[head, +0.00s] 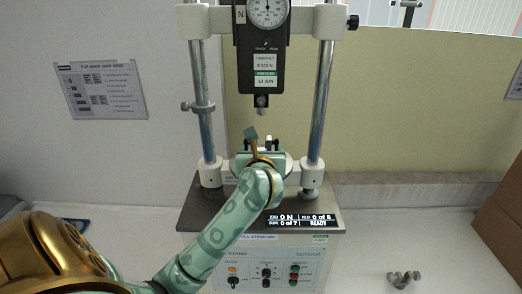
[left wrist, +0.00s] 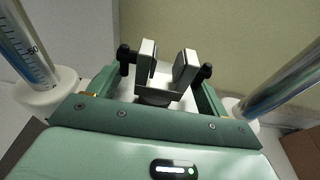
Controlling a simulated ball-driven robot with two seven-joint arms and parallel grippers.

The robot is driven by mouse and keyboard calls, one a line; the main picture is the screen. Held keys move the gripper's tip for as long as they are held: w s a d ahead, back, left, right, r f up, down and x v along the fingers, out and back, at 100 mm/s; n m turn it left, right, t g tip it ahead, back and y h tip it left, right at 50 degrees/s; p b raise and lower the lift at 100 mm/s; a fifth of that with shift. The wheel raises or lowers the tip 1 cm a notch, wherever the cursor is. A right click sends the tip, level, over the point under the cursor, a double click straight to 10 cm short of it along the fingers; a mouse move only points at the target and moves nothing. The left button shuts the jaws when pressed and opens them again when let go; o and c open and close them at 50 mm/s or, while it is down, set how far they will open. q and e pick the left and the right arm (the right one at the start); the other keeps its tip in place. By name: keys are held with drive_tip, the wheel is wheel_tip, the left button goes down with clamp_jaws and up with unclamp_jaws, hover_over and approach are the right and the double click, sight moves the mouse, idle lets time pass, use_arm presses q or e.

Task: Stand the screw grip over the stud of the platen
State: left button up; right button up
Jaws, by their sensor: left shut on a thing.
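The screw grip (left wrist: 155,88) is a pale U-shaped clamp with two facing jaws and a black screw knob on each side. It stands upright between the green fingers of my left gripper (left wrist: 152,106) in the left wrist view. In the head view, my left gripper (head: 262,158) is shut on it between the two columns, below the gauge, and the grip's top (head: 270,143) just shows behind. The platen's dark plate (head: 196,214) lies below. The stud is hidden by my gripper and arm, so I cannot tell whether the grip touches it. My right gripper is out of view.
The force gauge (head: 263,50) hangs above the grip with its short rod pointing down. Steel columns (head: 203,120) and (head: 320,110) stand on both sides. A grey hooked part (head: 403,279) lies on the bench at the front right. A brown box (head: 502,215) stands at the right edge.

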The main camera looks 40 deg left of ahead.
use_arm(q)
drive_tip(key=shift+d+f, duration=0.15)
drive_tip(key=shift+f, duration=0.35)
idle(0.6)
drive_tip(key=shift+r, duration=0.4)
idle(0.5)
drive_tip(key=shift+f, duration=0.3)
idle(0.4)
drive_tip(key=o, duration=1.2)
drive_tip(key=shift+f, duration=0.1)
drive_tip(key=shift+s, duration=0.1)
drive_tip(key=shift+s+d, duration=0.2)
drive_tip(key=shift+d, duration=0.1)
drive_tip(key=shift+r+p+v, duration=0.15)
drive_tip(key=shift+p+v, duration=0.35)
drive_tip(key=shift+v, duration=2.1)
drive_tip(key=shift+r+p+v, duration=0.2)
drive_tip(key=shift+p+v, duration=0.3)
drive_tip(key=shift+v, duration=2.1)
drive_tip(key=shift+r+p+v, duration=0.15)
drive_tip(key=shift+p+v, duration=0.35)
drive_tip(key=shift+v, duration=2.05)
